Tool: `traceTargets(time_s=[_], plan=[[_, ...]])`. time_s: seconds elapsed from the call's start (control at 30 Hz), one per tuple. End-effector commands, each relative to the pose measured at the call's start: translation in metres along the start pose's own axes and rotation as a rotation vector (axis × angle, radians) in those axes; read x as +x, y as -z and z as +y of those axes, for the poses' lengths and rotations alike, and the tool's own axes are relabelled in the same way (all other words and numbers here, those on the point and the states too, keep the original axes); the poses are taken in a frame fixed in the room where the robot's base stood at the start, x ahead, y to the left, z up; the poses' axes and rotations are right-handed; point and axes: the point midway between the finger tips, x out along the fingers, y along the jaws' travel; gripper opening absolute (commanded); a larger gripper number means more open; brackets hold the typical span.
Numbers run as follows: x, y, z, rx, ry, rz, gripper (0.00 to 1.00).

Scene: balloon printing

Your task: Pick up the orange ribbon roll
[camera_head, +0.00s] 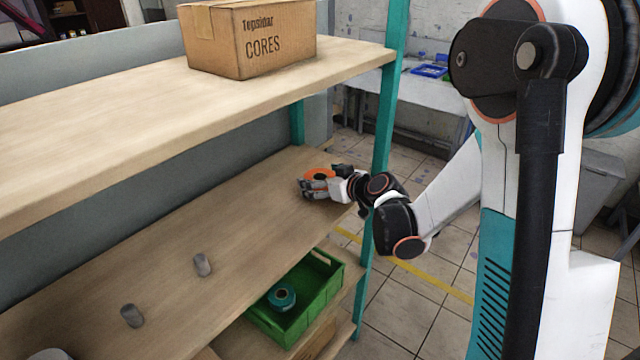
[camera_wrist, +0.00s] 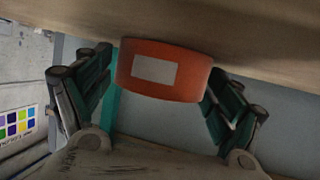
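The orange ribbon roll (camera_head: 320,173) is at the right end of the middle shelf board. In the wrist view the roll (camera_wrist: 188,86) shows its orange side with a pale label. My gripper (camera_head: 316,184) is at the roll, with one finger on each side of it. In the wrist view my gripper (camera_wrist: 160,80) looks open, with a narrow gap between the left finger and the roll. The right fingertip is close to the roll's edge, and contact there is unclear. The roll seems to rest on the board.
A cardboard box (camera_head: 250,38) stands on the upper shelf (camera_head: 120,125) above. Two grey cylinders (camera_head: 202,265) (camera_head: 132,315) stand on the middle shelf (camera_head: 150,235). A green crate (camera_head: 325,272) below holds a teal roll (camera_head: 281,297). A teal post (camera_head: 384,120) stands close to my arm.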

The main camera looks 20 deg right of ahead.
Motion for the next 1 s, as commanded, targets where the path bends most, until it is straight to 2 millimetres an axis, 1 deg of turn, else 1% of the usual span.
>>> traceTargets(time_s=[0.03,0.07,0.1,0.13,0.23,0.27,0.47,0.57,0.8,0.9,1.0], plan=[[0.0,0.0,0.0,0.0,0.0,0.0,0.62],[0.0,0.0,0.0,0.0,0.0,0.0,0.56],[0.0,0.0,0.0,0.0,0.0,0.0,0.47],[0.0,0.0,0.0,0.0,0.0,0.0,0.45],[0.0,0.0,0.0,0.0,0.0,0.0,0.45],[0.0,0.0,0.0,0.0,0.0,0.0,0.41],[-0.001,0.002,0.0,0.0,0.0,0.0,0.41],[-0.005,0.011,0.0,0.0,0.0,0.0,0.41],[-0.023,0.054,0.0,0.0,0.0,0.0,0.41],[-0.03,0.07,0.0,0.0,0.0,0.0,0.41],[-0.035,0.083,0.0,0.0,0.0,0.0,0.41]])
